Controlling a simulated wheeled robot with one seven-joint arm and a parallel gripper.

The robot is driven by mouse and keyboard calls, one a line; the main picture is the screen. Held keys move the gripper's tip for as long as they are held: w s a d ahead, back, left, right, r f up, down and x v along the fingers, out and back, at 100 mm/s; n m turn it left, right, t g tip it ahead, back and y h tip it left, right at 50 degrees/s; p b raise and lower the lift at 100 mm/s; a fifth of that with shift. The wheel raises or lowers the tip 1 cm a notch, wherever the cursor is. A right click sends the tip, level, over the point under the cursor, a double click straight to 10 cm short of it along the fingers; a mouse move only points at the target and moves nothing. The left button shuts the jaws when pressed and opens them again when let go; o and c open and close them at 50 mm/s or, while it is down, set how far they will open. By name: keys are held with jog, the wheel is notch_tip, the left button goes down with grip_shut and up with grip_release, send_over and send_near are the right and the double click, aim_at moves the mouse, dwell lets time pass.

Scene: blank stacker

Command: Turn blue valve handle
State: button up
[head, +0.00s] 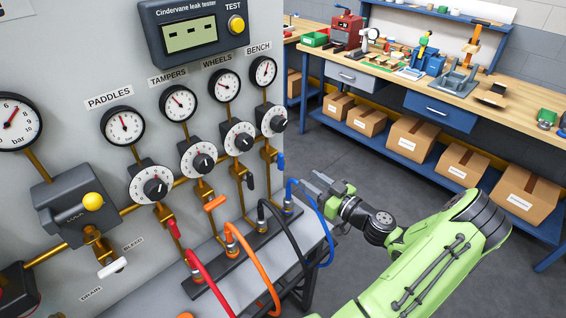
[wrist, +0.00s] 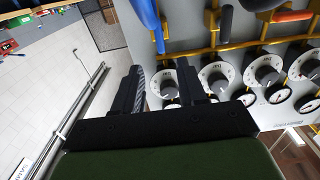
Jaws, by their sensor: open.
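The blue valve handle (head: 281,162) hangs below the BENCH regulator at the right end of the panel, pointing roughly downward. A blue handle-like shape (wrist: 147,14) also shows at the top of the wrist view, beyond my fingers. My gripper (head: 314,186) is open and empty, to the right of and slightly lower than the blue handle in the head view. A gap separates them there. In the wrist view, my two dark fingers (wrist: 161,82) are spread apart with panel knobs behind them.
A black handle (head: 250,181), orange handle (head: 215,203) and red handle (head: 173,229) sit along the panel to the left. A blue hose (head: 325,228) loops just below my gripper. A workbench (head: 515,118) stands behind; grey floor lies between.

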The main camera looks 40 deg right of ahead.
aim_at(283, 162)
jog(key=w+p, duration=0.1)
jog(key=w, duration=0.9)
jog(key=shift+w, duration=0.2)
jog(key=shift+a, duration=0.1)
grip_shut()
